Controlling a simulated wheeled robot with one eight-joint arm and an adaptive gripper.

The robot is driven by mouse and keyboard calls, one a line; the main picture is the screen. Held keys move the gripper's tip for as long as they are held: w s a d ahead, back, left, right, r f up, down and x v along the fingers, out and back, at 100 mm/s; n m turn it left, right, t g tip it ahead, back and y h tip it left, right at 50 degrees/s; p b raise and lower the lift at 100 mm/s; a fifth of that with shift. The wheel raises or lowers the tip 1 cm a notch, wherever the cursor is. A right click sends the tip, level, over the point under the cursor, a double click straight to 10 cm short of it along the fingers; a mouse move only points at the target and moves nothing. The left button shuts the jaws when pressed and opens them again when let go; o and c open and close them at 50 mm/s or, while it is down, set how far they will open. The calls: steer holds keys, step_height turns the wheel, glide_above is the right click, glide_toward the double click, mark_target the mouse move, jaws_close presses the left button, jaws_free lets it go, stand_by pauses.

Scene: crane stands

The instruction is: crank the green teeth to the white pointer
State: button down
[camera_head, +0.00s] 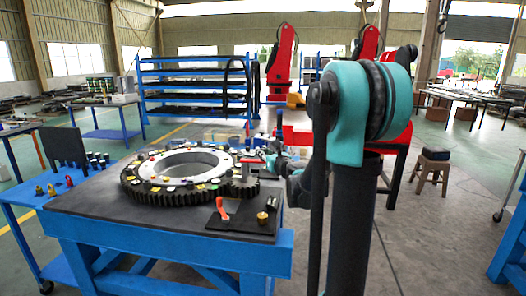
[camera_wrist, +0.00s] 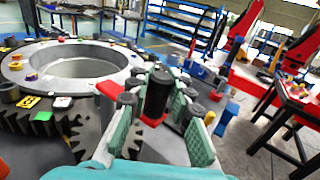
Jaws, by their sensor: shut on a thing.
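A large dark toothed ring (camera_head: 145,190) with a pale inner rim lies on the blue table. Small coloured markers sit on its top. In the wrist view the ring (camera_wrist: 15,118) fills the left side, with a green patch (camera_wrist: 42,116) near its outer teeth. My gripper (camera_wrist: 161,108) is shut on an upright black crank handle (camera_wrist: 157,92), one teal finger on each side. A red piece (camera_wrist: 108,89) is just left of the handle. In the head view my gripper (camera_head: 271,160) is at the ring's right edge, partly hidden. I cannot make out the white pointer clearly.
A red-handled lever (camera_head: 222,209) and a brass piece (camera_head: 262,218) are on a dark plate at the front right of the table top (camera_head: 150,221). A blue rack (camera_head: 190,72) and red machines (camera_head: 281,60) stand behind. Open floor lies to the right.

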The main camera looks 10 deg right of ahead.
steer(key=s+a+m+g+h, duration=0.3)
steer(key=m+h, duration=0.4)
steer(key=h, duration=0.3)
steer(key=s+a+m+g+h, duration=0.2)
steer(key=a+m+g+h, duration=0.2)
steer(key=m+h, duration=0.4)
steer(key=shift+s+a+g+h, duration=0.35)
steer(key=shift+a+h, duration=0.2)
steer(key=shift+h, duration=0.85)
steer(key=c, duration=1.3)
jaws_free()
steer(key=shift+s+a, duration=0.1)
steer(key=v, duration=1.2)
